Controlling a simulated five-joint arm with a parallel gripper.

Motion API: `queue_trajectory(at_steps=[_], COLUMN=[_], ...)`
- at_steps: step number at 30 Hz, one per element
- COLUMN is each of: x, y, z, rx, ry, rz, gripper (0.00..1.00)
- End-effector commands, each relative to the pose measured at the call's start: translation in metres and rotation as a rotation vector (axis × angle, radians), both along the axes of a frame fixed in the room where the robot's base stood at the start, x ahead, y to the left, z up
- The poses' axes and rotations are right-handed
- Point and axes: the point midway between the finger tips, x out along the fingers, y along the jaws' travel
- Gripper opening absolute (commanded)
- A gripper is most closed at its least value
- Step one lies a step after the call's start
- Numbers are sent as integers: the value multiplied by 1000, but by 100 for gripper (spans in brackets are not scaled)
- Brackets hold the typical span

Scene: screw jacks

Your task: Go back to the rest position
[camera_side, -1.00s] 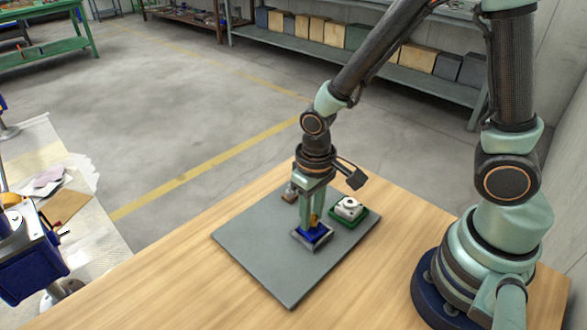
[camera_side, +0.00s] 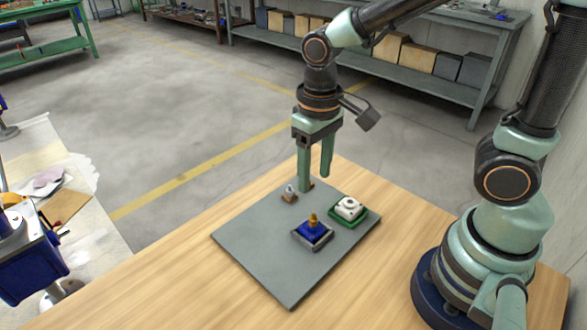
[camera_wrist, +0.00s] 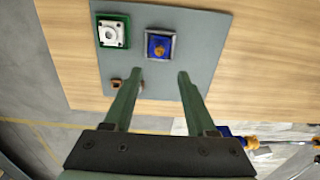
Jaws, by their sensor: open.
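My gripper (camera_side: 316,182) is open and empty. It hangs above the back part of the grey mat (camera_side: 272,262), apart from everything on it. A blue jack with a brass-coloured top (camera_side: 312,230) stands upright in a grey square tray on the mat; it also shows in the wrist view (camera_wrist: 159,46). To its right a white round-topped piece (camera_side: 348,207) sits in a green tray (camera_side: 362,221). In the wrist view the two fingers (camera_wrist: 154,80) are wide apart with nothing between them.
A small brown block with a light top (camera_side: 289,194) stands near the mat's back corner, close to my gripper in the side view. The wooden table (camera_side: 190,285) is bare around the mat. A blue vise (camera_side: 30,265) stands at the far left.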

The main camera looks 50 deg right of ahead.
Motion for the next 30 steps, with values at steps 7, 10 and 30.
queue_trajectory(at_steps=[7, 10, 30], x=[1, 3, -6], y=[-6, -18, -81], z=[20, 34, 94], rx=[9, 22, -1], ry=[-37, -105, -485], rz=[-3, -6, -3], gripper=[57, 57, 57])
